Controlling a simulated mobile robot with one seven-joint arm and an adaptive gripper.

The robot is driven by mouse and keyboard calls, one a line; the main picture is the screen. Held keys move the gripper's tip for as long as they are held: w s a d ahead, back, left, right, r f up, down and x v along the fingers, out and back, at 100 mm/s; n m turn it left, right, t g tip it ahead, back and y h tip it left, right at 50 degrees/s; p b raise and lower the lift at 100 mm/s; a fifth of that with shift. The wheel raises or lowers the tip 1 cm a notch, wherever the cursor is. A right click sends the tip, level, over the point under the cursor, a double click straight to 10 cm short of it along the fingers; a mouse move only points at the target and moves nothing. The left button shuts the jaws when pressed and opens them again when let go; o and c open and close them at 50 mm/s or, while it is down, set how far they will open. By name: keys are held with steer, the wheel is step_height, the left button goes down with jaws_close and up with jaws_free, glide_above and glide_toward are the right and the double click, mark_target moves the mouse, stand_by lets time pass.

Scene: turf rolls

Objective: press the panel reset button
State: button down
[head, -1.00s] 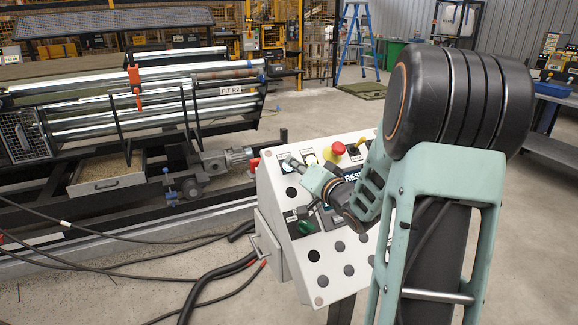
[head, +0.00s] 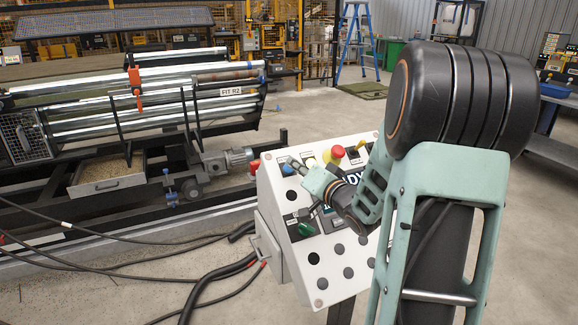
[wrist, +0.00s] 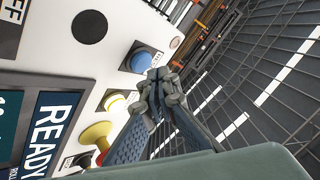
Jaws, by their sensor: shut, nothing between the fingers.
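The control panel (head: 325,278) is a tilted white box with buttons. A blue button (head: 287,169), which looks like the reset button, sits near its upper left corner; its label is not legible.
A green switch (head: 305,229) sits lower on the panel. A roller machine (head: 150,110) stands at left, with black cables (head: 110,240) on the floor.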

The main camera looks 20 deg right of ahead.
steer(key=s+r+p, duration=0.1)
steer(key=r+p, duration=0.1)
steer(key=s+r+p, duration=0.1)
steer(key=s, duration=0.1)
steer(key=shift+s+d+r+p, duration=0.1)
steer(key=shift+r+p, duration=0.3)
stand_by(0.9)
